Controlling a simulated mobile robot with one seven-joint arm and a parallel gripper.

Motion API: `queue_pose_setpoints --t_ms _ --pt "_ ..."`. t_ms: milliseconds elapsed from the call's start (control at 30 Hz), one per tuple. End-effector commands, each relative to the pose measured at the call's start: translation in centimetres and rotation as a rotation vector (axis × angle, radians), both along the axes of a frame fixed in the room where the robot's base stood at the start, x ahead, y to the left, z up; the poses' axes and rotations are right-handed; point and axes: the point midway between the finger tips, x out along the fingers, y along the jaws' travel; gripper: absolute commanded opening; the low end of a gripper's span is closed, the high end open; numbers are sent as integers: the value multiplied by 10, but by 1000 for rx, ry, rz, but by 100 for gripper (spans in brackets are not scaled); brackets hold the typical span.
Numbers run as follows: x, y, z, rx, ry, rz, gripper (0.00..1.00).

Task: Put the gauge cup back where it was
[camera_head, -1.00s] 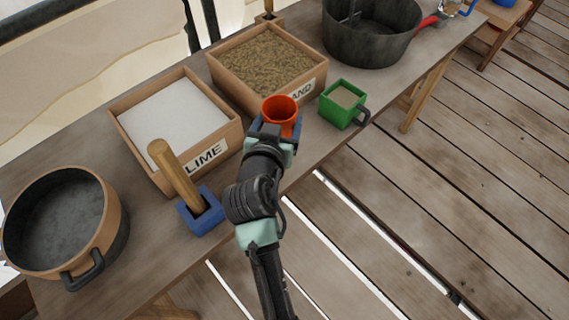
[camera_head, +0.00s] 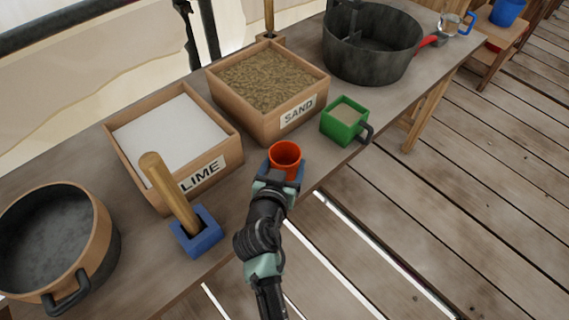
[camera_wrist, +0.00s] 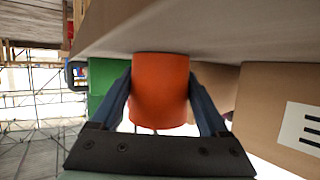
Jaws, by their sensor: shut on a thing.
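The gauge cup, taken to be the orange cup (camera_head: 285,156), is held between the blue fingers of my gripper (camera_head: 281,176), near the table's front edge, in front of the gap between the lime and sand boxes. Its open mouth faces up in the head view. In the wrist view the orange cup (camera_wrist: 160,90) sits between both fingers (camera_wrist: 160,105), and the picture is upside down, with the tabletop above. I cannot tell whether the cup's base touches the table.
The green cup of sand (camera_head: 344,122) stands right of my gripper. The sand box (camera_head: 297,112) and lime box (camera_head: 203,172) stand behind. A blue holder (camera_head: 197,236) with a wooden handle and a pan (camera_head: 107,240) are left. A dark pot (camera_head: 372,55) is at the back.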

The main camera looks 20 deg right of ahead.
Motion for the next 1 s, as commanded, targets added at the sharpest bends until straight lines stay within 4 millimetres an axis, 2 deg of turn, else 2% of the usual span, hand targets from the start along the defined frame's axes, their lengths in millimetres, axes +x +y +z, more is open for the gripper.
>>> queue_pose_setpoints --t_ms 200,233,333,700,867,1000 --pt "0 0 -3 -1 -1 0 24" --pt "0 0 -3 0 0 0 80" --pt "0 0 -1 0 0 -1 98" --pt "-1 1 3 1 1 0 100" --pt "-19 13 11 1 1 1 100" --pt "-41 28 22 2 1 2 100"
